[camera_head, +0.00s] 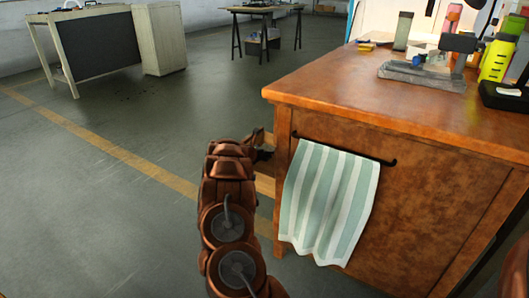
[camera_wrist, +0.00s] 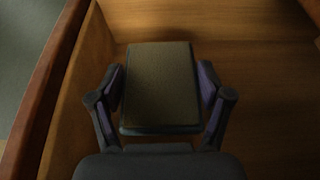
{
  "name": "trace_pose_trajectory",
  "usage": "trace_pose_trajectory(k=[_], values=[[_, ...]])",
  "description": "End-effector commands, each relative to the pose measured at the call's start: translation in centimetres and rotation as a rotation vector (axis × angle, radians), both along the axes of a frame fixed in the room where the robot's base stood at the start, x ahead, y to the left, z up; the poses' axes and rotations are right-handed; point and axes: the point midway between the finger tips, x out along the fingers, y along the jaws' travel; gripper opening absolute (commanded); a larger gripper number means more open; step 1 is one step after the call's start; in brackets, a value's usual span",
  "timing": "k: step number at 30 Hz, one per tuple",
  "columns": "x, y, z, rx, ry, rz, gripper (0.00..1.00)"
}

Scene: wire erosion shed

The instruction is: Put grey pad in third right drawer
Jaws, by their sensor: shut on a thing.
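The grey pad (camera_wrist: 160,88) is a dark, flat rectangular block in the middle of the wrist view. My gripper (camera_wrist: 162,88) is shut on it, with one finger at each long side. Below and around them is the inside of an open wooden drawer (camera_wrist: 272,75); I cannot tell whether the pad touches the drawer's bottom. In the head view, the open drawer (camera_head: 265,186) sticks out at the left side of the wooden cabinet (camera_head: 420,205). My arm reaches to it there and the pad is hidden. Which drawer it is in the stack cannot be seen.
A striped towel (camera_head: 328,204) hangs from a bar on the cabinet's near side. The cabinet top holds a grey metal fixture (camera_head: 425,76), yellow-green bottles (camera_head: 496,58) and a black box (camera_head: 508,96). A desk (camera_head: 95,45) and a table (camera_head: 262,12) stand farther back. The floor at left is clear.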

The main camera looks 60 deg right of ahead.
Motion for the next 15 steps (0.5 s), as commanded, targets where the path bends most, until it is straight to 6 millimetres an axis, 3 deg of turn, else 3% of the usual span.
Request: trace_pose_trajectory(k=[2, 3, 9, 15], values=[[0.03, -0.01, 0.11, -0.001, 0.000, 0.000, 0.30], [0.02, 0.00, 0.09, -0.001, 0.000, 0.000, 0.82], [0.01, 0.00, 0.06, 0.000, 0.000, 0.000, 1.00], [0.00, 0.00, 0.05, 0.000, 0.000, 0.000, 1.00]])
